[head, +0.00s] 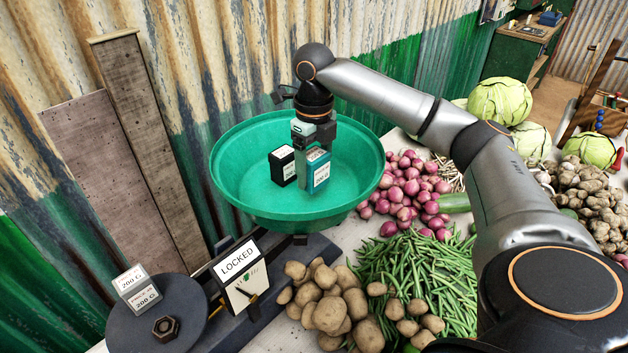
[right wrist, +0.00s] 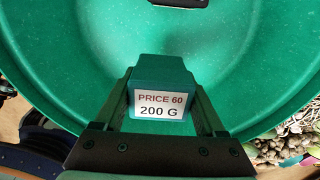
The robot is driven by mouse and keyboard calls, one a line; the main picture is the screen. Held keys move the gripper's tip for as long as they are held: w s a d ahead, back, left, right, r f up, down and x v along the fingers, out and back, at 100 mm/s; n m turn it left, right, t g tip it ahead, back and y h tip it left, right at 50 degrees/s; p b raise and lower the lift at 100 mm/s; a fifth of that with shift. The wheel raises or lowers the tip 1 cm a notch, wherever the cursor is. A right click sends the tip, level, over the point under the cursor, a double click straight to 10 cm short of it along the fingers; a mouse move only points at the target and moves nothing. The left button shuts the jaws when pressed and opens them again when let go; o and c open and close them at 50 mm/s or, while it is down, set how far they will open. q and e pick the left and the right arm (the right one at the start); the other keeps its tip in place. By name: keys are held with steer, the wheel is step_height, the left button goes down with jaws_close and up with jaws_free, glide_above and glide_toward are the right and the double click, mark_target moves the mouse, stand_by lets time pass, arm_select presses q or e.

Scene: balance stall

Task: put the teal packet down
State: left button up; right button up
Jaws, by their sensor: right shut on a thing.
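The teal packet (head: 316,172) is in the grip of my right gripper (head: 314,152), over the inside of the green pan. I cannot tell whether its base touches the pan. In the right wrist view the teal packet (right wrist: 162,92) sits between the two fingers (right wrist: 165,112), its label reading PRICE 60, 200 G. A black packet (head: 283,166) with a white label stands in the green pan (head: 232,188), just left of the teal one. The pan also fills much of the right wrist view (right wrist: 60,60). My left gripper is not in view.
The balance carries a LOCKED sign (head: 240,268). A dark plate (head: 185,330) at lower left holds a 200 G labelled block (head: 138,290) and a hex nut (head: 165,327). Potatoes (head: 330,310), green beans (head: 420,270) and onions (head: 405,190) crowd the table right of the pan.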

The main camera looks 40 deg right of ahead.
mark_target(314, 182)
steer(key=f, duration=0.2)
steer(key=w+d+f, duration=0.1)
steer(key=shift+f, duration=0.25)
steer(key=shift+a+f, duration=0.1)
steer(key=shift+f, duration=0.35)
steer(key=shift+f, duration=0.1)
steer(key=o, duration=1.6)
step_height(314, 182, up, 12)
steer(key=shift+r, duration=0.1)
